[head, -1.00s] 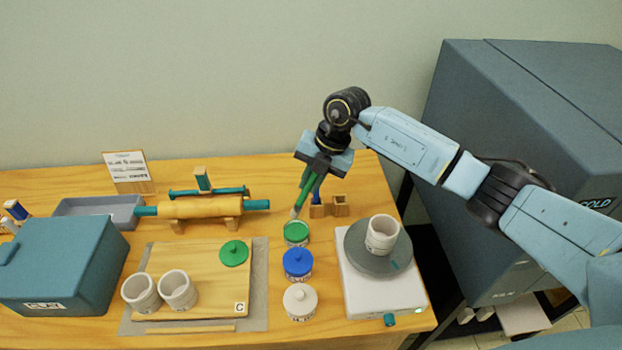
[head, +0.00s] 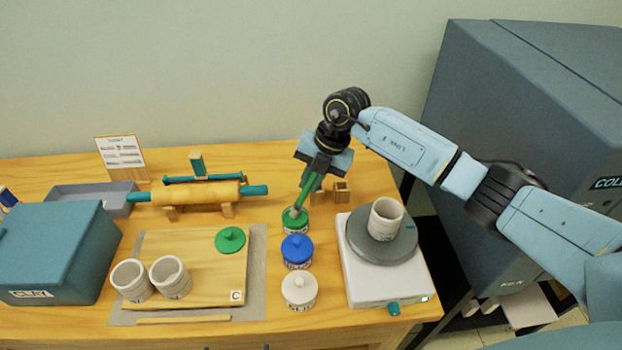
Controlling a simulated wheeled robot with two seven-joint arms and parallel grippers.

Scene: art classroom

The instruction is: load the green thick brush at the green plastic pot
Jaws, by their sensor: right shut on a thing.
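The green thick brush (head: 305,193) is held tilted in my right gripper (head: 316,172), which is shut on its handle. Its tip points down into the open mouth of the green plastic pot (head: 295,222). How deep the bristles sit is too small to tell. The pot's green lid (head: 230,239) lies apart on the wooden board at the left. My left gripper is out of view.
A blue lidded pot (head: 297,252) and a white lidded pot (head: 299,290) stand in front of the green pot. A banding wheel (head: 352,270) bears a cup (head: 386,218) at the right. A brush stand (head: 342,190) is behind, a rolling pin (head: 200,195) at left.

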